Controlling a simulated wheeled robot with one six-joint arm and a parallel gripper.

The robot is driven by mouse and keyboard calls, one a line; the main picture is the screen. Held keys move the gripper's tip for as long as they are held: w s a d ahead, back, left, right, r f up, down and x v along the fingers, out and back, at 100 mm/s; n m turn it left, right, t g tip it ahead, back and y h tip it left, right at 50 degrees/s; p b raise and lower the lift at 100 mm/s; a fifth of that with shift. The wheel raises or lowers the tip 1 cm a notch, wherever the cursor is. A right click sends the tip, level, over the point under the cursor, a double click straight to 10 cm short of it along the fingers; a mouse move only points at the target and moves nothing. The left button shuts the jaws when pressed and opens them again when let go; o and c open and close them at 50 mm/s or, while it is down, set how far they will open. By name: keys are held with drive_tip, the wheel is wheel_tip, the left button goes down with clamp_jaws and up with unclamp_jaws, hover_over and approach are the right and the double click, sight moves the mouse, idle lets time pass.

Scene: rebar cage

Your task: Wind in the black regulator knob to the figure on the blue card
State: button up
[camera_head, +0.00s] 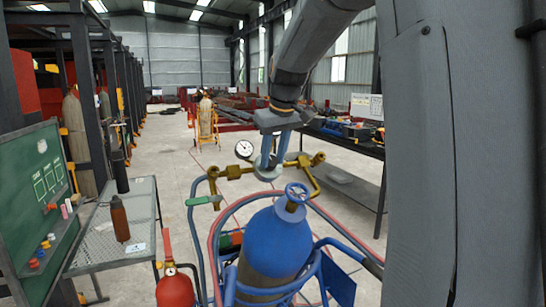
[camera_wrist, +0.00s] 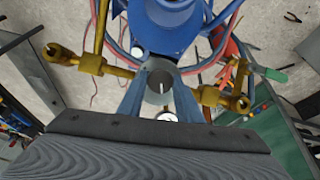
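The regulator knob (camera_wrist: 160,82), a dark grey round end with a white mark, sits between my fingertips in the wrist view. My gripper (camera_head: 269,158) reaches down to the brass regulator (camera_head: 236,172) above the blue gas cylinder (camera_head: 275,240). Its two blue-grey fingers (camera_wrist: 160,88) lie against the knob's sides, with no clear gap. The fingers hide most of the knob in the head view. A white gauge (camera_head: 244,149) stands left of the fingers; its reading is too small to tell. A dark blue panel (camera_head: 338,284) is right of the cylinder; no figure is legible on it.
Brass fittings (camera_wrist: 88,64) flank the fingers on both sides. Red and blue hoses loop around the cylinder. A red extinguisher (camera_head: 175,288), a mesh table (camera_head: 100,235) and a green board (camera_head: 42,185) stand left. A dark workbench (camera_head: 345,145) stands right. The aisle behind is mostly clear.

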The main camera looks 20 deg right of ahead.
drive_tip(key=shift+c, duration=1.4)
drive_tip(key=shift+m+p, duration=0.35)
drive_tip(key=shift+m, duration=0.05)
drive_tip(key=o, duration=1)
drive_tip(key=shift+o, duration=0.2)
drive_tip(key=shift+r, duration=0.1)
drive_tip(key=b+v, duration=0.2)
drive_tip(key=v, duration=0.5)
drive_tip(key=shift+d+r, duration=0.15)
drive_tip(key=shift+r, duration=0.15)
drive_tip(key=shift+s, duration=0.2)
